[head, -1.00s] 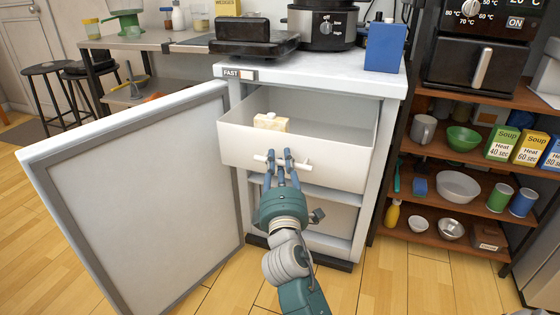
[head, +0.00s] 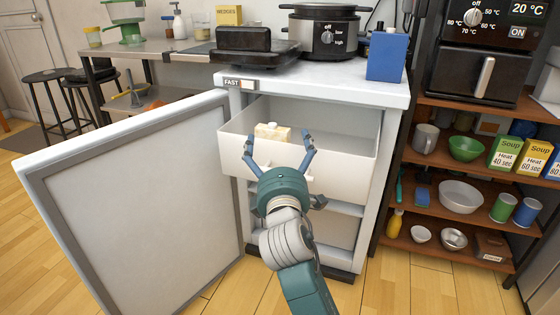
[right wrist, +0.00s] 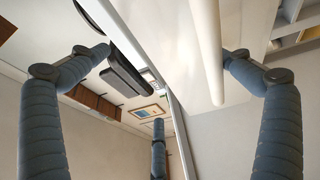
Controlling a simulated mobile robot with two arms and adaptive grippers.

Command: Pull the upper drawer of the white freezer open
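The white freezer (head: 238,256) stands with its door (head: 135,190) swung open to the left. Its upper drawer (head: 350,172) is pulled out, with its inside visible from above. A pale yellow block (head: 272,132) lies inside. My right gripper (head: 279,142) is in front of the drawer, its fingers spread wide and holding nothing. The drawer's white bar handle is mostly hidden behind the gripper in the head view. In the right wrist view a white bar, likely the handle (right wrist: 208,50), runs between the spread fingers (right wrist: 168,56). My left gripper is not in view.
A slow cooker (head: 322,32), a black appliance (head: 255,45) and a blue box (head: 387,54) stand on the freezer top. Shelves (head: 480,165) with bowls and cans stand close on the right. Wooden floor is clear in front.

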